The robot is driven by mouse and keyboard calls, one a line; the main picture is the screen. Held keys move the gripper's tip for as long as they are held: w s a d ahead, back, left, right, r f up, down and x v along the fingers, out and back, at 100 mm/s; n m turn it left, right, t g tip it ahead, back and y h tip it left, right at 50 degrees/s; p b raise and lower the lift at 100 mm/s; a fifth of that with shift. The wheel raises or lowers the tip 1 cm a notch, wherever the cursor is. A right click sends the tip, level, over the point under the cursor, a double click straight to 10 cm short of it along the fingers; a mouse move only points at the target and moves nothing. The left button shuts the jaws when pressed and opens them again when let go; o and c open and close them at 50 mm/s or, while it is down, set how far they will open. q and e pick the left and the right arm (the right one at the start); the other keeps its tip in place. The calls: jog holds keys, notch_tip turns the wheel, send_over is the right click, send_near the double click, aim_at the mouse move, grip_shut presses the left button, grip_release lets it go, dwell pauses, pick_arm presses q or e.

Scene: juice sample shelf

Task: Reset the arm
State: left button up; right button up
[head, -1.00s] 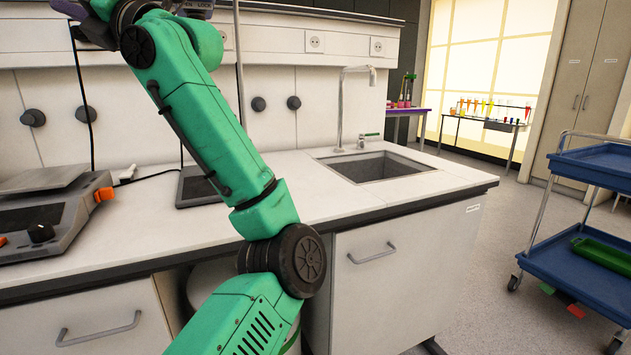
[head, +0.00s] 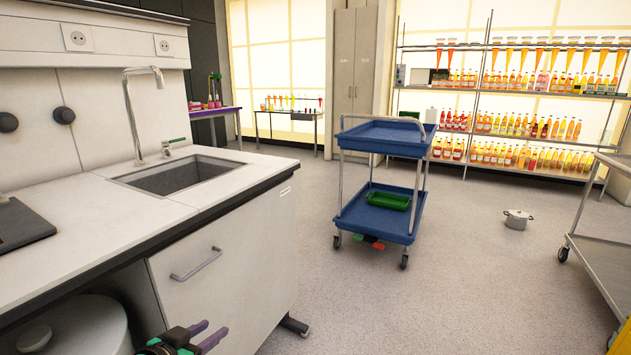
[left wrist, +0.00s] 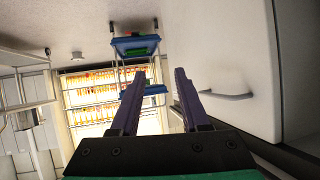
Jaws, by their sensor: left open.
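My left gripper (head: 208,337) shows at the bottom of the head view, low in front of the white sink cabinet. Its purple fingers also show in the left wrist view (left wrist: 157,80). They are apart with nothing between them, so it is open and empty. The green arm behind it is mostly out of the head view. My right gripper is not in view.
A counter with a sink (head: 180,173) is at the left. Bottle shelves (head: 510,88) line the back. A pot (head: 517,219) and a metal cart (head: 600,262) are right.

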pick_arm(q)
jog(key=s+f+n+g+y, duration=0.1)
jog(key=s+f+g+y, duration=0.2)
jog(key=s+f+g, duration=1.05)
jog(key=s+f+t, duration=0.1)
jog(key=s+f, duration=0.3)
jog(key=f, duration=0.6)
jog(key=s+a+f+t, duration=0.1)
jog(key=s+f, duration=0.3)
jog(key=f, duration=0.5)
jog(key=s+f+t, duration=0.1)
jog(key=s+f, duration=0.3)
jog(key=f, duration=0.6)
jog(key=s+a+r+p, duration=0.3)
jog(key=s+r+p, duration=0.7)
jog(key=p, duration=1)
jog(key=s, duration=0.3)
jog(key=shift+s+r+p, duration=0.2)
jog(key=shift+p, duration=0.1)
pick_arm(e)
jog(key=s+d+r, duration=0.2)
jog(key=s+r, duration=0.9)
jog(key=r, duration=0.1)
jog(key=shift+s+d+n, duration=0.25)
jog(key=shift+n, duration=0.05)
pick_arm(q)
jog(key=shift+g, duration=0.25)
